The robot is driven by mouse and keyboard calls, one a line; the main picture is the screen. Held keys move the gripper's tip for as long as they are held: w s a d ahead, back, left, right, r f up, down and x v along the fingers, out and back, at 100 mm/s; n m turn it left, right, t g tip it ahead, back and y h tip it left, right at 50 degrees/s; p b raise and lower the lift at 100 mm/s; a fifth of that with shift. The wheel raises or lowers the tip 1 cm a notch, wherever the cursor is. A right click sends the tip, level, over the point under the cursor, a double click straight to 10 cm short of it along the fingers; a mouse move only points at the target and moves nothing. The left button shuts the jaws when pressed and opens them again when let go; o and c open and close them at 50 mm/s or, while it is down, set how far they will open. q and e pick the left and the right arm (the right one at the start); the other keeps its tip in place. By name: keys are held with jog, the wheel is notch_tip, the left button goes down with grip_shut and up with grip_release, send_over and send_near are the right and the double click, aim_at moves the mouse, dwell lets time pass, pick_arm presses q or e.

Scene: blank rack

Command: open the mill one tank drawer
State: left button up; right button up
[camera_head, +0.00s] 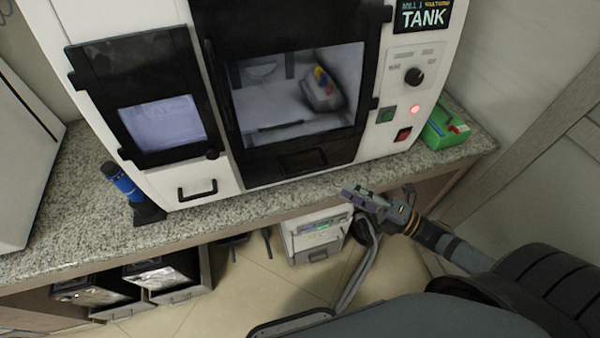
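The mill (292,172) is a white machine with black doors and a "TANK" label, standing on the speckled counter. Its drawer front (196,170) is at the lower left, below the small dark-framed window, and looks closed flush. A black bar handle (197,191) is on that front. My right gripper (362,197) is in front of the counter edge, to the right of the handle and well apart from it. It touches nothing that I can see; its finger gap is unclear. My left gripper is not in view.
A blue bottle (121,181) in a black stand is left of the drawer front. A green tray (446,127) sits right of the mill. Below the counter are open metal drawers (166,292) and a white box (315,240). The counter's front strip is mostly clear.

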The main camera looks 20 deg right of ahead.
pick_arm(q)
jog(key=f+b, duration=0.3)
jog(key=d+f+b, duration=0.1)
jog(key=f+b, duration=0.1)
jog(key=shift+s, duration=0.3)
pick_arm(e)
jog(key=s+a+r+x, duration=0.1)
jog(key=x, duration=0.9)
jog(key=shift+w+a+r+n+y, duration=0.2)
jog(key=shift+a+r+n+y, duration=0.1)
jog(key=shift+n+y, duration=0.1)
grip_shut()
